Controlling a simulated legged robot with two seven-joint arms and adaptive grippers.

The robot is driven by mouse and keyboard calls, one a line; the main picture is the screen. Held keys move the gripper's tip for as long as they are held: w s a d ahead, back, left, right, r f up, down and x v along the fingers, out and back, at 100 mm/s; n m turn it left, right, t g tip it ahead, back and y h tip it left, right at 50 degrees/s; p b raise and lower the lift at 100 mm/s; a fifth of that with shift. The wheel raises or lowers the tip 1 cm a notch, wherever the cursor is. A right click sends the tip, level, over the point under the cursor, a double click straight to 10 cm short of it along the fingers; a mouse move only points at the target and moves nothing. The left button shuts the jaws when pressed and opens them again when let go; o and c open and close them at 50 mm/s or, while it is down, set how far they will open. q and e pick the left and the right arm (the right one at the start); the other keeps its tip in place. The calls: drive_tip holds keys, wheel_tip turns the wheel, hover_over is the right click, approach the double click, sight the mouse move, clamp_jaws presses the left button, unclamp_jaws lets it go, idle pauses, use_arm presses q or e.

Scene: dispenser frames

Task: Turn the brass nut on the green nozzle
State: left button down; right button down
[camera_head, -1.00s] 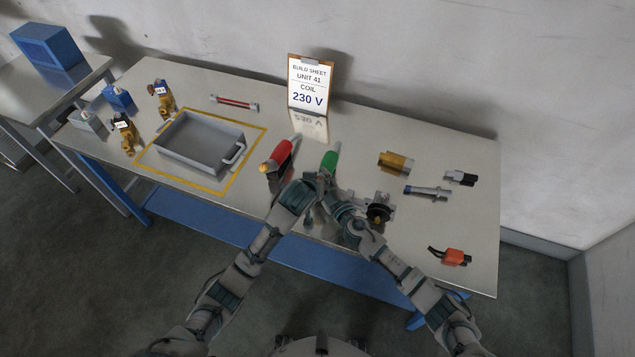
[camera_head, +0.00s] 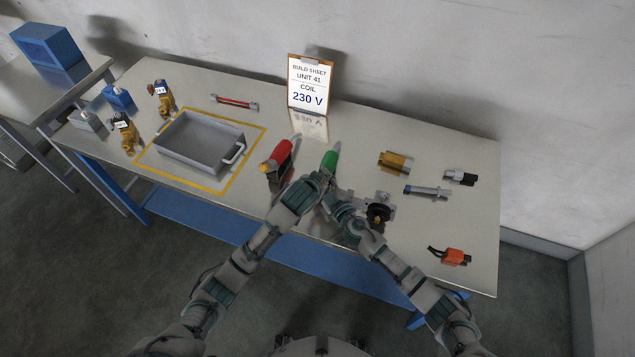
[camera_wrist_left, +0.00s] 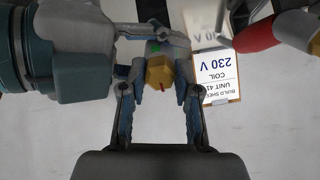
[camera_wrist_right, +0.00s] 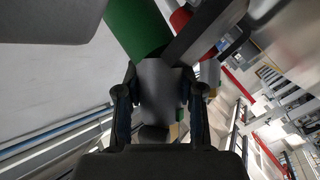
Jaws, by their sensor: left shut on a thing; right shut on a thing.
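The green nozzle (camera_head: 330,159) is held above the front middle of the bench. In the head view my grippers meet at its near end and hide most of that end. In the left wrist view my left gripper (camera_wrist_left: 161,84) is closed around the brass nut (camera_wrist_left: 160,70), a finger on each side. A small red mark shows on the nut. In the right wrist view my right gripper (camera_wrist_right: 161,90) is closed on the grey cylindrical part of the nozzle, just beside its green section (camera_wrist_right: 137,25).
A red nozzle (camera_head: 276,155) stands close to the left of the green one. The build sheet (camera_head: 308,85) stands behind, reading 230 V. A grey tray (camera_head: 190,158) is at left. A black round part (camera_head: 378,213) lies right of my right gripper; an orange connector (camera_head: 453,257) is farther right.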

drive_tip(key=shift+d+f, duration=0.1)
drive_tip(key=shift+f, duration=0.3)
use_arm(q)
drive_tip(key=c, duration=1.1)
unclamp_jaws()
drive_tip(key=v, duration=1.2)
drive_tip(key=shift+a, duration=0.1)
use_arm(e)
drive_tip(key=c, duration=0.7)
unclamp_jaws()
drive_tip(key=shift+o, duration=0.3)
drive_tip(key=shift+r, duration=0.1)
use_arm(q)
drive_tip(key=shift+w, duration=0.1)
